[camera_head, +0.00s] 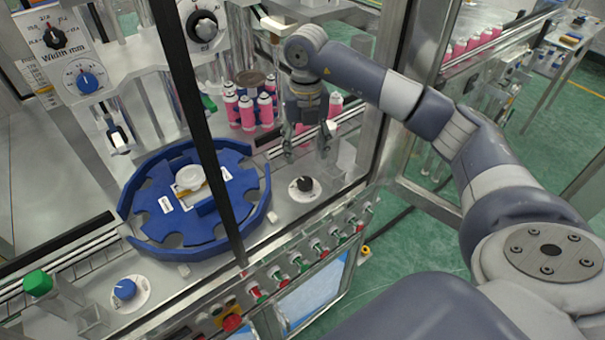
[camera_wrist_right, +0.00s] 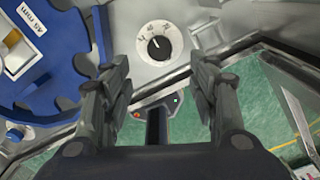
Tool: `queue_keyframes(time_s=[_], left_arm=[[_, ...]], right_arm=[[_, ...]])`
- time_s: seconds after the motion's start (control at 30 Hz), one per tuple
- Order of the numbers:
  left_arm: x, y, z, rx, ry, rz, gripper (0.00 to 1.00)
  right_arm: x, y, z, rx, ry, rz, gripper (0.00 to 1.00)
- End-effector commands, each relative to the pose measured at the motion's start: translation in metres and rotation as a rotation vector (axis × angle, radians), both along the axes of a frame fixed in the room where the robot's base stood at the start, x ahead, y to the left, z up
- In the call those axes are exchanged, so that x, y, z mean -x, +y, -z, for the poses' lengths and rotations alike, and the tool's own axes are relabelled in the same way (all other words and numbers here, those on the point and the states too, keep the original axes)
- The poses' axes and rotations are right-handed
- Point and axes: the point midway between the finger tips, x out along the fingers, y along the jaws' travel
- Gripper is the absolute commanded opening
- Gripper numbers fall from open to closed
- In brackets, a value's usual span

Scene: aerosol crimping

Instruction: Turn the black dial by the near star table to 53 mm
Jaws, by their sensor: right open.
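The black dial (camera_head: 305,184) sits on a round white scale plate on the metal deck, right of the blue star table (camera_head: 137,192). The right wrist view shows the dial (camera_wrist_right: 158,47) from above with a pale pointer line; its exact reading is too small to tell. My right gripper (camera_head: 306,150) is open and empty, above and behind the dial. In the right wrist view its two fingers (camera_wrist_right: 158,72) stand apart, with the dial beyond them in the gap. The star table (camera_wrist_right: 48,92) shows a "45 mm" label there. My left gripper is out of view.
Pink cans (camera_head: 247,113) stand behind the star table. A blue dial (camera_head: 124,289) is at the front left. A dark frame post (camera_head: 205,130) crosses in front of the star table. A button panel (camera_head: 300,262) runs along the front edge. Bare deck surrounds the black dial.

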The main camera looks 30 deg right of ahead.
Motion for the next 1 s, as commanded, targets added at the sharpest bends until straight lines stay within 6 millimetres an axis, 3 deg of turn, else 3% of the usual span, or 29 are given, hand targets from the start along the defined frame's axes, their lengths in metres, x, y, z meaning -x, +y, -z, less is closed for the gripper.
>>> queue_keyframes(time_s=[0.17, 0.6, 1.0], left_arm=[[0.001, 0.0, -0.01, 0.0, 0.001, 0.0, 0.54], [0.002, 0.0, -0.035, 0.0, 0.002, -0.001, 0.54], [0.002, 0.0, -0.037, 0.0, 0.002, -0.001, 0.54]], right_arm=[[0.002, 0.0, 0.02, 0.002, 0.007, 0.001, 0.54], [0.001, 0.001, 0.094, -0.001, 0.004, -0.001, 0.54], [0.0, 0.001, 0.107, -0.001, 0.001, -0.001, 0.54]])
